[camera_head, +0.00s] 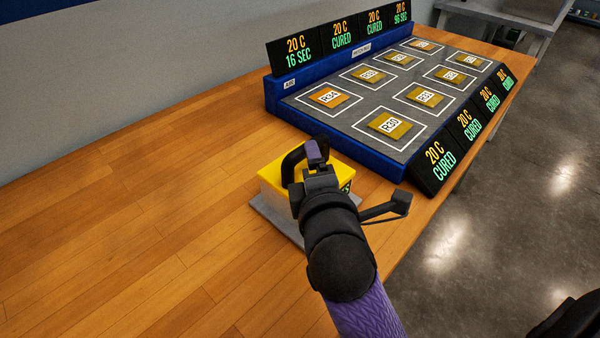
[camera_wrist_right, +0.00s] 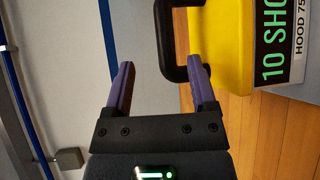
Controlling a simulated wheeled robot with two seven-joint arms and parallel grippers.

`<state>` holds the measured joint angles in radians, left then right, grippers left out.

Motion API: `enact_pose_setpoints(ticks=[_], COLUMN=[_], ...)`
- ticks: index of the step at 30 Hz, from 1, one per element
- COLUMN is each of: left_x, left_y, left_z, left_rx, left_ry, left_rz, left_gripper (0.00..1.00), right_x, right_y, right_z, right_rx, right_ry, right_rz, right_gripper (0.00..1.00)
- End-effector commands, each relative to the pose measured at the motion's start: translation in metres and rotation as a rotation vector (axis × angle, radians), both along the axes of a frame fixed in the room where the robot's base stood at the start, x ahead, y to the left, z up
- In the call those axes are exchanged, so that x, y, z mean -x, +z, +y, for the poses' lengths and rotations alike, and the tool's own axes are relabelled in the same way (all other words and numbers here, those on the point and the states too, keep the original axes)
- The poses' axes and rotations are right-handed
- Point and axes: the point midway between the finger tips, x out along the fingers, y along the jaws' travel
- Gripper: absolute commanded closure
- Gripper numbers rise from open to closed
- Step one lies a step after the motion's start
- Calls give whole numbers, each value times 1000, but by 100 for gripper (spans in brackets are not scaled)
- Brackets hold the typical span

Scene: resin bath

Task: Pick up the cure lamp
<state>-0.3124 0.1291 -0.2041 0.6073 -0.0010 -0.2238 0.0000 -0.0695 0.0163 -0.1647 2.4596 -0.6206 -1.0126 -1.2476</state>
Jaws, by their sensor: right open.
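The cure lamp (camera_head: 272,178) appears to be the box with a yellow top, pale sides and a black loop handle. It sits on a grey plate (camera_head: 268,220) on the wooden bench. My right gripper (camera_head: 316,155) is over it, beside the handle (camera_head: 291,163), and hides part of the box. In the right wrist view the gripper (camera_wrist_right: 160,75) is open, and the black handle (camera_wrist_right: 165,45) shows beyond and partly between its fingers, near the right one. My left gripper is not in view.
A blue-edged grey station (camera_head: 345,115) with several numbered squares in white outlines stands behind the lamp. Display panels (camera_head: 447,160) line its sides, most reading CURED. The bench (camera_head: 120,220) is clear to the left; its right edge drops to the floor.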

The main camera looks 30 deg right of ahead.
Motion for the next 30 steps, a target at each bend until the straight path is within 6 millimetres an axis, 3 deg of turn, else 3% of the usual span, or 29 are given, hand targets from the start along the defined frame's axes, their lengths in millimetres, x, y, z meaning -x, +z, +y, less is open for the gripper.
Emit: enact_pose_setpoints(ticks=[3, 10, 18, 28, 30], left_x=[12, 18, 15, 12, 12], left_y=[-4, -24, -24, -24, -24], left_z=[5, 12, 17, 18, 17], left_rx=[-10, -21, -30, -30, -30], left_ry=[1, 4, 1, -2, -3], left_rz=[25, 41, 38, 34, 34], left_gripper=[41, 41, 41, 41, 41], right_x=[-16, -56, -63, -62, -62], right_y=[-4, -19, -17, -17, -17], right_z=[-6, -18, -21, -20, -20], right_rx=[1, 3, 2, 2, 2], right_ry=[-1, -2, 0, 0, 0], right_rz=[0, 2, 2, 2, 2], right_gripper=[27, 27, 27, 95, 100])
